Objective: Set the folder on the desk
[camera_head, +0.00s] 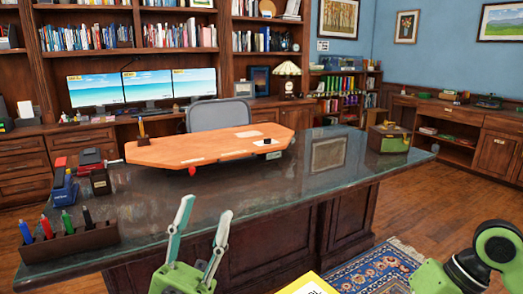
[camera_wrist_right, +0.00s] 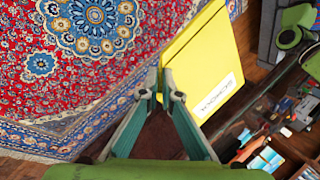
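A yellow folder (camera_head: 306,286) with a white label shows at the bottom edge of the head view, in front of the desk; most of it is cut off there. It also shows in the right wrist view (camera_wrist_right: 208,60). My right gripper (camera_wrist_right: 161,75) has its fingertips close together at the folder's near edge and appears shut on it, above the rug. The desk (camera_head: 330,190) has a dark, glossy top and spans the middle of the head view. My left gripper (camera_head: 206,210) is open and empty at the desk's front edge.
A pen holder (camera_head: 70,241), staplers (camera_head: 64,187) and an orange board (camera_head: 205,147) occupy the left and back of the desktop. A small box (camera_head: 388,138) stands at its right end. The front middle is clear. A patterned rug (camera_head: 375,270) lies on the floor.

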